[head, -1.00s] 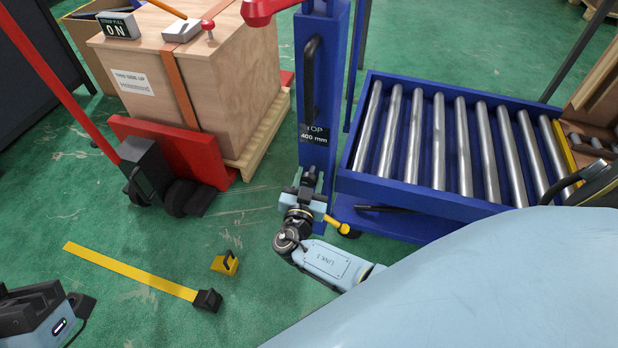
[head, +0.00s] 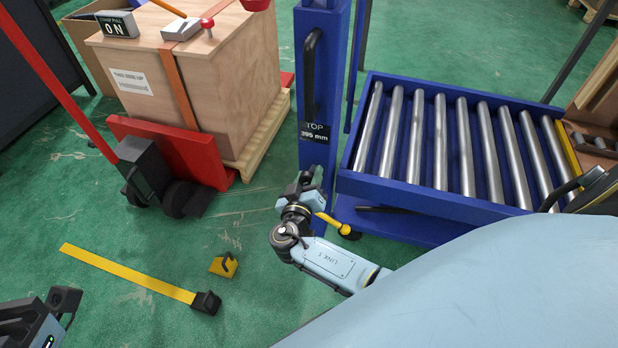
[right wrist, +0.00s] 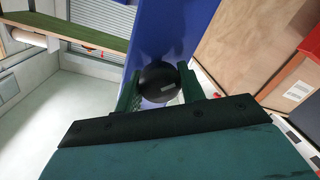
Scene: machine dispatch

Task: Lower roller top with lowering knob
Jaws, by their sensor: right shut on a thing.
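The blue roller stand has a top of steel rollers in a blue frame (head: 430,190) at the right of the head view. Its blue column (head: 322,90) carries a label (head: 314,132) that reads TOP 395 mm. My right gripper (head: 316,176) is at the lower column. In the right wrist view its two fingers (right wrist: 160,88) are shut on the round black lowering knob (right wrist: 158,83), one on each side. In the head view the knob is hidden by the gripper. My left gripper (head: 62,304) is at the lower left corner, apart from everything; its fingertips are unclear.
A wooden crate (head: 235,75) on a pallet stands left of the column, by a red pallet truck (head: 170,150). A yellow strip (head: 125,272) and a small yellow block (head: 222,267) lie on the green floor. A yellow-handled lever (head: 335,223) sits beside my right gripper.

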